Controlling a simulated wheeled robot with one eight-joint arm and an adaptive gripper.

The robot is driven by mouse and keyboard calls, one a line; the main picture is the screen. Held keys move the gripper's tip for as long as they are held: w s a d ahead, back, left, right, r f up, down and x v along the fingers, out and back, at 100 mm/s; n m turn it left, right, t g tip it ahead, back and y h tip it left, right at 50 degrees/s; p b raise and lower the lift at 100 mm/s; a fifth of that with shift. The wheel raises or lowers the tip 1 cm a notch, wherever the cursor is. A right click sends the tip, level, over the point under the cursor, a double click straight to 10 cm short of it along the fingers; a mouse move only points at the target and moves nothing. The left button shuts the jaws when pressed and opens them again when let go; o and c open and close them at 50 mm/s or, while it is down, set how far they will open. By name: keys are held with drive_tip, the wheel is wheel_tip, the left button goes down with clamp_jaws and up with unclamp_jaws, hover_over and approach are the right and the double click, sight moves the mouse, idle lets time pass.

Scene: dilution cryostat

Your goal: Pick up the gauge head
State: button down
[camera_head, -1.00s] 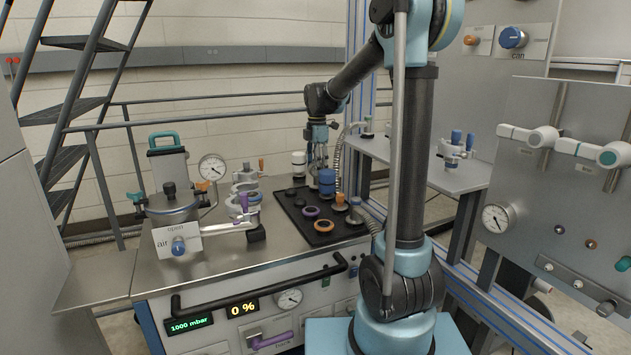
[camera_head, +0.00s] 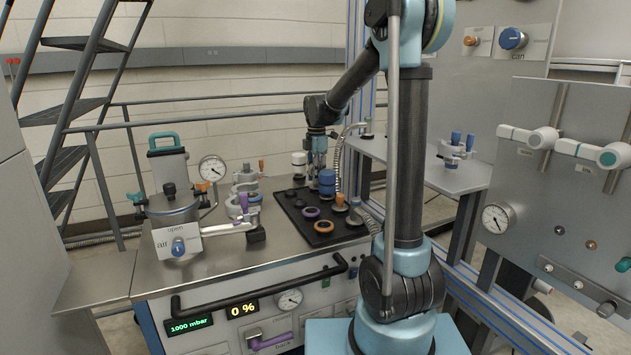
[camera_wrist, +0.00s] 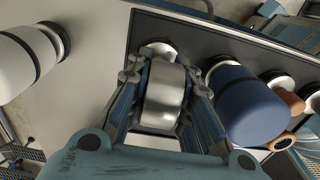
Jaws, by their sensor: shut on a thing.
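My gripper (camera_wrist: 163,95) is shut around a silver metal cylinder, the gauge head (camera_wrist: 162,92), with one finger on each side. In the head view my gripper (camera_head: 317,165) points down over the back of the black mat (camera_head: 296,226), close behind the blue cylinder (camera_head: 327,180). The gauge head is mostly hidden there by the fingers and the blue cylinder. In the wrist view the blue cylinder (camera_wrist: 245,108) is just right of the right finger. I cannot tell whether the gauge head touches the mat.
A white cylinder (camera_wrist: 30,60) stands left of my gripper. Purple (camera_head: 311,212) and orange (camera_head: 323,226) rings lie at the mat's front. A ribbed hose (camera_head: 339,165) rises just right of my gripper. A valve assembly (camera_head: 246,185) stands left of the mat.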

wheel_tip(320, 180, up, 10)
drive_tip(key=shift+r, duration=0.1)
idle(0.5)
idle(0.4)
